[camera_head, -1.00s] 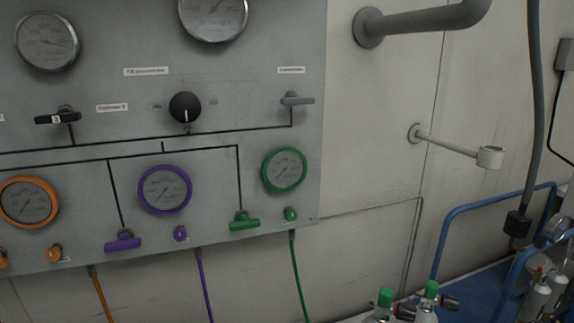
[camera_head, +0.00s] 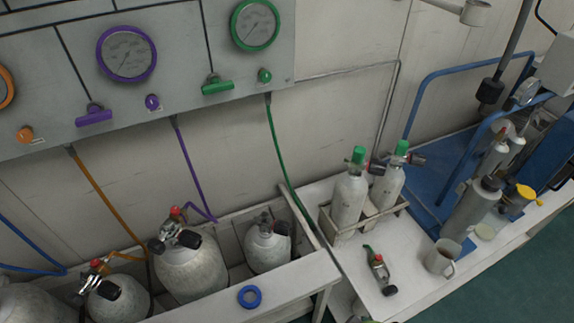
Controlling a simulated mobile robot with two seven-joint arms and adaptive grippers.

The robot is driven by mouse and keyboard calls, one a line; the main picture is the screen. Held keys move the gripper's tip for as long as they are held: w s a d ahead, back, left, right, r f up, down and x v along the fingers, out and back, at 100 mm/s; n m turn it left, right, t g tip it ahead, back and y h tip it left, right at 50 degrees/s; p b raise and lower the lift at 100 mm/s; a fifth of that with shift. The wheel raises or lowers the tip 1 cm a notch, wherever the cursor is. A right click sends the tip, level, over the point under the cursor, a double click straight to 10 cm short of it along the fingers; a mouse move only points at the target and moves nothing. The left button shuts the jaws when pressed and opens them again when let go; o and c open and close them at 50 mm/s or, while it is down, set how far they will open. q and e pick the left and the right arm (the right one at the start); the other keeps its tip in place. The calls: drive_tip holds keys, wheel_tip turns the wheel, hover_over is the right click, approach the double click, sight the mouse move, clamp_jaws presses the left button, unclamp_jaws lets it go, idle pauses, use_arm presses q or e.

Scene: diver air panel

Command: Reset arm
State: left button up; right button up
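Neither of my arms nor grippers shows in the head view. The grey air panel (camera_head: 200,45) hangs on the wall at the upper left. It bears a purple-rimmed gauge (camera_head: 126,54) and a green-rimmed gauge (camera_head: 255,24), with a purple valve handle (camera_head: 94,117) and a green valve handle (camera_head: 217,87) below them. Purple, orange and green hoses run down from it. White cylinders (camera_head: 188,265) stand in a trough below the panel.
A white bench (camera_head: 410,295) to the right holds two green-capped cylinders (camera_head: 348,197) in a rack, a loose valve fitting (camera_head: 380,272) and a mug (camera_head: 441,257). A blue ring (camera_head: 250,297) lies on the trough's front ledge. Blue rails (camera_head: 460,68) stand at the right.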

drive_tip(key=s+f+g, duration=0.1)
drive_tip(key=s+f, duration=0.2)
drive_tip(key=f, duration=0.5)
drive_tip(key=s+f, duration=0.3)
drive_tip(key=f, duration=0.4)
drive_tip(key=s+d+f, duration=0.3)
drive_tip(key=s+f, duration=0.6)
drive_tip(key=s, duration=0.3)
drive_tip(key=shift+s+g, duration=0.3)
drive_tip(key=shift+g, duration=0.1)
